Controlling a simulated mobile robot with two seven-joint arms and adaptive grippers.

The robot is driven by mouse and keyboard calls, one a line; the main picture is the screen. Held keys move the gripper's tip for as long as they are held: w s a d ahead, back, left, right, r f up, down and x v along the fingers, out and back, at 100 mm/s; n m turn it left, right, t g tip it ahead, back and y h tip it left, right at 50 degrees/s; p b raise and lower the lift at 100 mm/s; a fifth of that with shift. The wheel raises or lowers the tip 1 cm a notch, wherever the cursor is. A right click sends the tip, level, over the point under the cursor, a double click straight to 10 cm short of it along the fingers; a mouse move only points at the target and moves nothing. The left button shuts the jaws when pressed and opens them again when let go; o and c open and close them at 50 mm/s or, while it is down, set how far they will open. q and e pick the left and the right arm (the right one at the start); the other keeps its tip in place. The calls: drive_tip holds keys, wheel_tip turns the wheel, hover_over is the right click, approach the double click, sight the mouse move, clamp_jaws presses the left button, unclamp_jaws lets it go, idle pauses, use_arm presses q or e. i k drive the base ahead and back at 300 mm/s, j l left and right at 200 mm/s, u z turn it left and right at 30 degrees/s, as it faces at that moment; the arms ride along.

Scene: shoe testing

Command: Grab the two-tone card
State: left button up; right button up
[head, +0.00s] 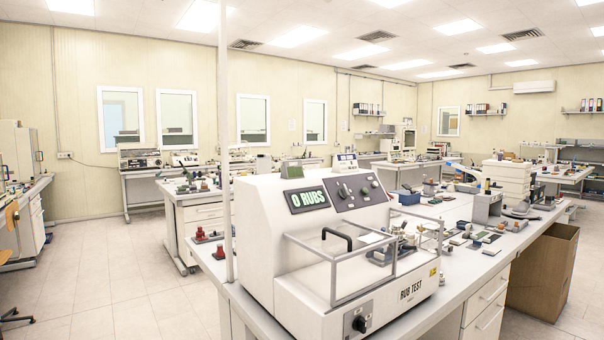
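I cannot pick out the two-tone card for certain; the small items on the bench are too small to tell apart. Several small flat and block-like pieces (487,237) lie on the white bench (440,310) right of the rub test machine. A pale flat piece (371,238) shows behind the clear guard of the rub test machine (262,245), whose display reads "0 RUBS". Neither of my grippers is in view.
A brown cardboard box (543,270) stands on the floor against the bench's right side. A thin white post (225,130) rises left of the machine. A second bench (198,215) stands behind. Tiled floor (110,285) at the left is open.

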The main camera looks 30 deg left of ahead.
sight(293, 169)
drive_tip(key=j+z, duration=0.85)
drive_tip(key=j, duration=0.25)
drive_tip(key=k+j+z, duration=0.1)
drive_tip(key=j, duration=0.2)
drive_tip(key=k+j+z, duration=0.1)
drive_tip(key=j, duration=0.25)
drive_tip(key=k+j, duration=0.1)
drive_tip(key=j, duration=0.25)
drive_tip(key=k+j, duration=0.1)
drive_tip(key=j, duration=0.25)
drive_tip(key=k+j+z, duration=0.1)
drive_tip(key=j, duration=0.25)
